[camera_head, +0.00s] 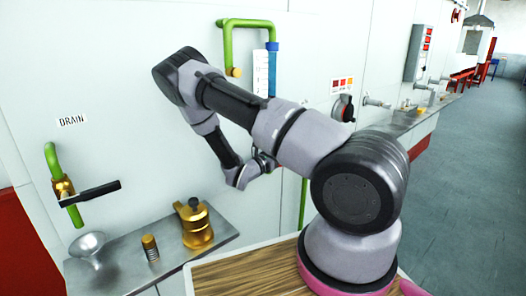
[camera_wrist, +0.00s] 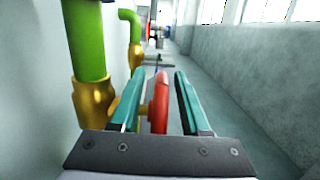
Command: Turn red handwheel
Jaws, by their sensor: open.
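The red handwheel (camera_wrist: 159,102) shows nearly edge-on in the wrist view, between the two teal fingers of my gripper (camera_wrist: 160,75). The fingers are spread, with visible gaps on both sides of the wheel. I see no contact with its rim. A brass valve body (camera_wrist: 93,102) on a green pipe (camera_wrist: 85,40) stands just left of the left finger. In the head view my own arm covers the handwheel, and my gripper is mostly hidden behind the wrist.
A drain valve with a black lever (camera_head: 92,193) is on the left wall. A metal shelf (camera_head: 125,277) holds a brass pot (camera_head: 196,228), a spring-like part (camera_head: 150,248) and a funnel (camera_head: 88,245). A wooden top (camera_head: 235,278) is in front. The aisle (camera_head: 470,190) at right is clear.

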